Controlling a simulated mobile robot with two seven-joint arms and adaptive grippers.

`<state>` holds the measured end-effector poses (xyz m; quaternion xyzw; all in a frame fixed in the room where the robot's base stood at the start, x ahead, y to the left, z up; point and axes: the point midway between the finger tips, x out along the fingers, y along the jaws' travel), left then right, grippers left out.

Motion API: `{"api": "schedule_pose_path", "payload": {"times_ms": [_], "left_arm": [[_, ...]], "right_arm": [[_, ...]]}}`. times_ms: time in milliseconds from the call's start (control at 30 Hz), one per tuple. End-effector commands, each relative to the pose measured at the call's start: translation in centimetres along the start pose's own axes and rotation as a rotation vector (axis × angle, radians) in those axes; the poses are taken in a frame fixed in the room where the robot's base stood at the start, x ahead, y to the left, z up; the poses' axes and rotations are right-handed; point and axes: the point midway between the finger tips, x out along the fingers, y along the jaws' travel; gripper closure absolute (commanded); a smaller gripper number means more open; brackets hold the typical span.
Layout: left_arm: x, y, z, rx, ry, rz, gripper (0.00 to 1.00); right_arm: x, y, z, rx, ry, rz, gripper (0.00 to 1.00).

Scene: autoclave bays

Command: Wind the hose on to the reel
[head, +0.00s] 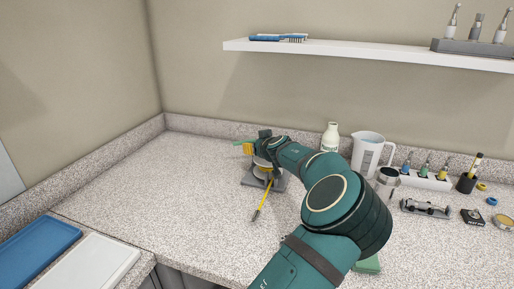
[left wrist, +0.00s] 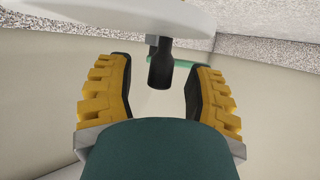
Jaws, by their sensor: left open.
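The reel (head: 249,181) stands on the counter on a grey base, largely hidden behind my left wrist. A yellow hose (head: 266,198) hangs from it on to the counter and ends in a dark tip. My left gripper (head: 250,149) is at the reel's upper part, its yellow finger showing. In the left wrist view, the open left gripper (left wrist: 161,75) has its fingers on either side of a black knob (left wrist: 160,68), with gaps on both sides. A pale round disc (left wrist: 110,14) of the reel fills the top of that view. My right gripper is not in view.
Blue and white trays (head: 104,262) lie at lower left. A shelf (head: 350,49) hangs above. The counter left of the reel is clear.

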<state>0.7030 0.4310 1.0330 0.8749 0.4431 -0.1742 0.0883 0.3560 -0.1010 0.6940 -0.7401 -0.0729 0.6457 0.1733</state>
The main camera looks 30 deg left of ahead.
Motion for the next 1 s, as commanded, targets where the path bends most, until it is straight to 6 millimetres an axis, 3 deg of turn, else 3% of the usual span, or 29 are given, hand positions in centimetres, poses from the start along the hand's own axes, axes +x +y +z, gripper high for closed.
{"api": "schedule_pose_path", "payload": {"times_ms": [400,533,567,1000], "left_arm": [[0.61,0.0,-0.01,0.0,0.0,0.0,0.48],[0.6,0.0,-0.01,0.0,0.0,0.0,0.94],[0.6,0.0,-0.01,0.0,0.0,0.0,1.0],[0.76,0.09,-0.07,0.017,-0.002,0.051,1.0]], "right_arm": [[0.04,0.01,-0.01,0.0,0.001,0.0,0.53],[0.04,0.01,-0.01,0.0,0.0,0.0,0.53],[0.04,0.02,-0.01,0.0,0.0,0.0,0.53],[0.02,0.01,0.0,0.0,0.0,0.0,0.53]]}}
